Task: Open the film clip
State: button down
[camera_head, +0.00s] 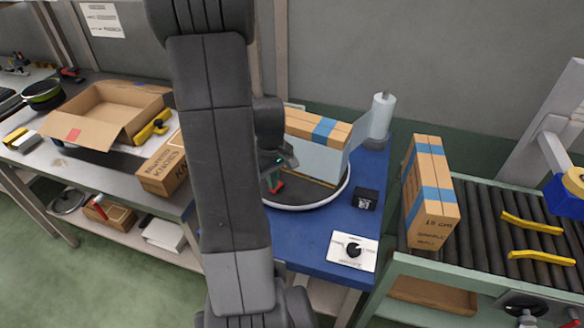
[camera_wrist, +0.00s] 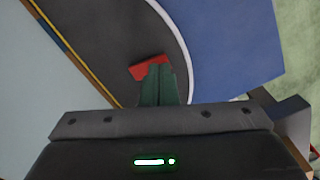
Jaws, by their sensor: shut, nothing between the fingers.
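My gripper (camera_head: 267,181) is low over the near left part of the turntable (camera_head: 322,200); its dark green fingers are shut together in the wrist view (camera_wrist: 158,70). A small red piece (camera_head: 278,186), possibly the film clip, is at the fingertips. In the wrist view the red piece (camera_wrist: 146,67) shows just beyond and beside the tips, and I cannot tell whether they touch. Cartons with blue tape (camera_head: 322,128) stand on the turntable behind a pale film sheet (camera_head: 318,160). The film reaches toward the white roll (camera_head: 382,112). My arm hides the turntable's left side.
A small black box (camera_head: 365,199) and a white panel with a black knob (camera_head: 352,251) are on the blue table (camera_head: 318,256). A tall taped carton (camera_head: 430,200) stands at the roller conveyor (camera_head: 490,215) on the right. An open cardboard box (camera_head: 100,112) is on the left bench.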

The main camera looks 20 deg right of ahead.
jog(key=shift+f+b, duration=0.45)
jog(key=shift+f, duration=0.15)
jog(key=shift+r, duration=0.1)
jog(key=shift+r+p, duration=2.75)
jog(key=shift+r, duration=0.75)
jog(key=shift+f, duration=0.15)
notch_tip(320, 180, down, 7)
jog(key=b, duration=0.5)
jog(key=shift+b, duration=0.3)
jog(key=shift+r, duration=0.25)
